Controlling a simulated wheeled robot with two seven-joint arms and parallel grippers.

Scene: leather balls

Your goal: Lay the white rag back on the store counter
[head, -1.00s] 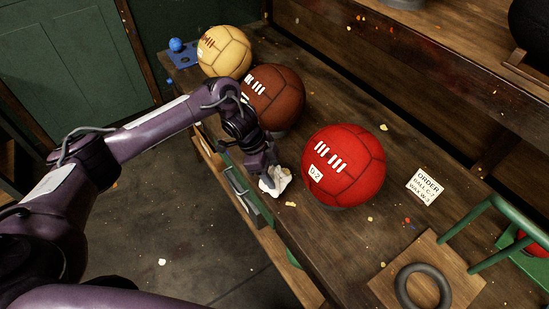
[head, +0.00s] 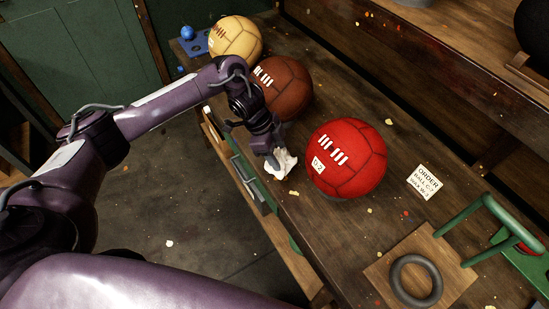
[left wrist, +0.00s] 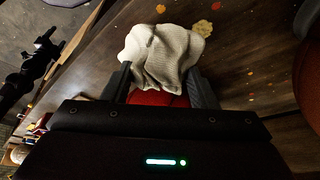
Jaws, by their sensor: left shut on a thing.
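The white rag (head: 283,165) is bunched up at the front edge of the wooden counter (head: 335,230), left of the red ball (head: 347,160). My left gripper (head: 273,157) is shut on the rag, coming down from above. In the left wrist view the rag (left wrist: 160,55) is crumpled between the two fingers (left wrist: 160,85), over the dark counter top. Whether the rag touches the counter is hard to tell. My right gripper is not in view.
A brown ball (head: 283,88) and a tan ball (head: 236,40) sit farther back on the counter. An order card (head: 422,181) lies right of the red ball. A grey ring (head: 416,280) on a wooden board and a green frame (head: 487,222) stand at the front right.

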